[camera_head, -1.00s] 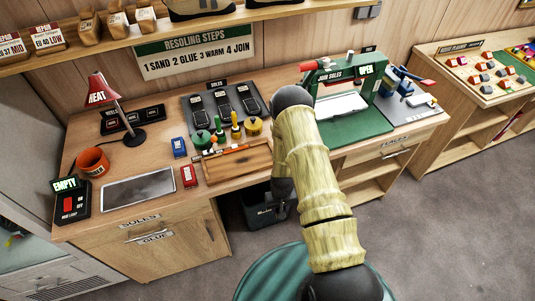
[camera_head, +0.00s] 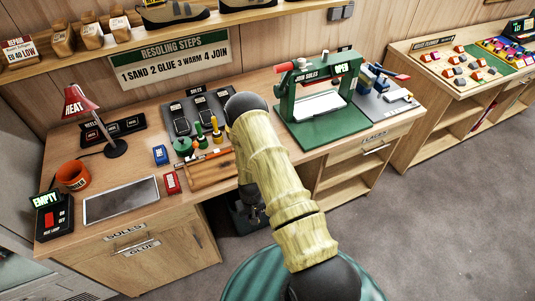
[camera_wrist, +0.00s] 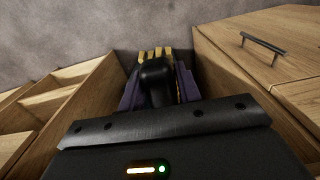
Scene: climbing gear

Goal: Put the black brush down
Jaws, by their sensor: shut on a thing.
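In the wrist view my gripper (camera_wrist: 158,88) is shut on the black brush (camera_wrist: 155,76). Its rounded black part shows between the purple fingers. Tan pieces show just beyond it; I cannot tell whether they are bristles or fingertips. The gripper points down into the gap between the wooden cabinets, with grey floor beyond. In the head view my arm hides the brush and most of the gripper, in front of the bench's edge.
On the bench are a wooden tray (camera_head: 208,173), a dark flat plate (camera_head: 120,199), an orange mug (camera_head: 73,176) and a green press (camera_head: 318,135).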

